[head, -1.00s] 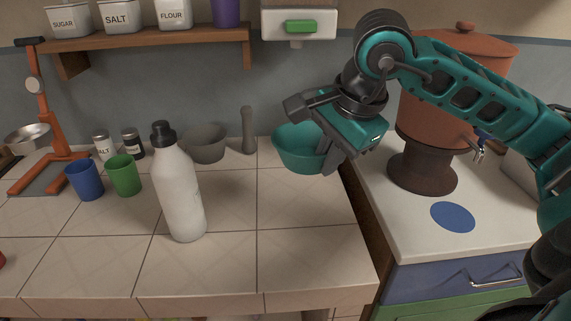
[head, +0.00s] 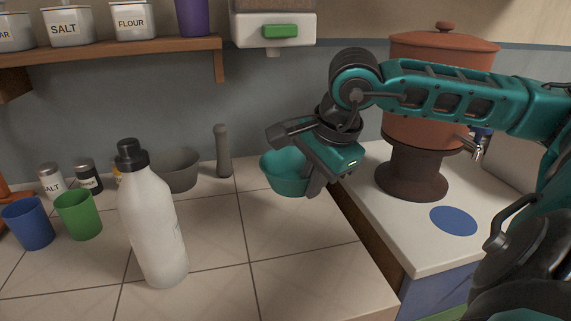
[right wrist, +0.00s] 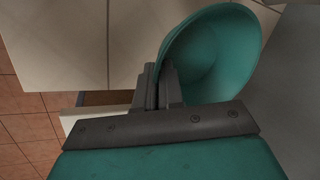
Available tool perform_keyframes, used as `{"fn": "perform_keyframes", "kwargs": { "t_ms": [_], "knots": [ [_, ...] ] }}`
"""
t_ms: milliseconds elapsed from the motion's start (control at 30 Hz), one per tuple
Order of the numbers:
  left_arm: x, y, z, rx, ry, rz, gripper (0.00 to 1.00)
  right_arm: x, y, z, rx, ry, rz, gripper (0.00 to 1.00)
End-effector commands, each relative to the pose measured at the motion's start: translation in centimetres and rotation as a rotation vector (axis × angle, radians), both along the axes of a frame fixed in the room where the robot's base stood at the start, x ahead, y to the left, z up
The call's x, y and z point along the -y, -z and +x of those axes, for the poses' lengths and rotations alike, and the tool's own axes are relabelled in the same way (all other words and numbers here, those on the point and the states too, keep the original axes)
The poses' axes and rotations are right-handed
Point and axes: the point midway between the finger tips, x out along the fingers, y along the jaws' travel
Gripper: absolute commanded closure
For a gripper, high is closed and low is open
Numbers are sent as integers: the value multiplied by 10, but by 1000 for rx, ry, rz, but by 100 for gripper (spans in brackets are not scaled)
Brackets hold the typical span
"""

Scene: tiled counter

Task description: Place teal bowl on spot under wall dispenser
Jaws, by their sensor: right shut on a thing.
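The teal bowl (head: 283,174) is at the back right of the tiled counter, near its right edge. My right gripper (head: 315,185) is shut on the bowl's rim at its right side. In the right wrist view, the fingers (right wrist: 168,88) pinch the rim of the bowl (right wrist: 222,50), and the bowl looks empty. I cannot tell whether its base touches the tiles. The white wall dispenser (head: 272,30) with a green button hangs above and slightly left of the bowl. No marked spot shows below it. My left gripper is not in view.
A white bottle (head: 152,225) stands in front. A grey mortar (head: 176,170) and pestle (head: 223,152) are left of the bowl, with green (head: 77,214) and blue (head: 28,223) cups beyond. A clay dispenser (head: 418,100) and blue disc (head: 453,220) are on the right counter. Tiles before the bowl are clear.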

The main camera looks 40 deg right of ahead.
Motion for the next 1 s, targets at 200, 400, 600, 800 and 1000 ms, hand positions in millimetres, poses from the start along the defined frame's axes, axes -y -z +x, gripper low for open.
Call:
{"fn": "perform_keyframes", "kwargs": {
  "t_ms": [200,400,600,800,1000],
  "knots": [
    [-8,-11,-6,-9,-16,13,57,11,-4,22,2,6,8,100],
    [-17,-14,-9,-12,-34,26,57,28,-4,55,3,7,10,100],
    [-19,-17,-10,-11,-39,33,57,49,-2,92,-1,5,5,100],
    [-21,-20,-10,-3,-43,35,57,66,-1,123,-1,5,4,100],
    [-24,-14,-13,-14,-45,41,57,75,14,137,-8,1,0,100]
  ]
}}
